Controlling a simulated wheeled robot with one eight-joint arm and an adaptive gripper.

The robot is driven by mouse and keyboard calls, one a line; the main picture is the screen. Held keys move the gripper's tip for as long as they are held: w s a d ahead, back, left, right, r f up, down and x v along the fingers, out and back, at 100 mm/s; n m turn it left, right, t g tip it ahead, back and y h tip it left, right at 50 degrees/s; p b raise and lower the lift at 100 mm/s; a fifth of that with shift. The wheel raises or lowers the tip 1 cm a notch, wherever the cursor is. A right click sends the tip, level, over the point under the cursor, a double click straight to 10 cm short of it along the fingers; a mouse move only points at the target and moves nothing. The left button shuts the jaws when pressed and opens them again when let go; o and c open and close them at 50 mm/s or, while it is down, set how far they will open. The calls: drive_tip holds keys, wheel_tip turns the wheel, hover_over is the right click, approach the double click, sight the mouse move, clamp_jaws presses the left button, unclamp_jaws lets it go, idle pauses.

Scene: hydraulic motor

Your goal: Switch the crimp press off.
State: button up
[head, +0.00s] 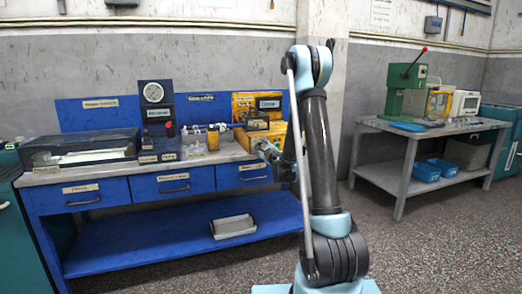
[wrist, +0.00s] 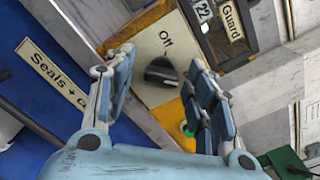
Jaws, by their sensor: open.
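The crimp press appears to be the yellow machine (head: 262,120) at the right end of the blue workbench. In the wrist view its cream panel (wrist: 143,45) bears the word "Off" and a dark rotary knob (wrist: 161,72). I cannot tell for sure which way the knob points. My gripper (wrist: 160,66) is open, with one finger on each side of the knob in the picture. I see no clear contact. In the head view my gripper (head: 268,152) is in front of the yellow machine, partly hidden by my arm.
A green button (wrist: 187,129) on yellow is near the right finger. A "Guard" label (wrist: 232,20) is at upper right. The bench (head: 100,195) has a gauge stand (head: 155,105) and a clear-lidded case (head: 82,148). A grey table (head: 400,150) with a green press stands at right.

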drive_tip(key=c, duration=1.1)
drive_tip(key=shift+o, duration=0.2)
drive_tip(key=shift+a+n, duration=0.1)
drive_tip(key=shift+n, duration=0.3)
drive_tip(key=n, duration=0.3)
drive_tip(key=shift+s+n, duration=0.15)
drive_tip(key=shift+n, duration=0.25)
drive_tip(key=n, duration=0.4)
drive_tip(key=shift+n, duration=0.3)
drive_tip(key=n, duration=0.5)
drive_tip(key=shift+n, duration=1.8)
drive_tip(key=shift+w, duration=0.2)
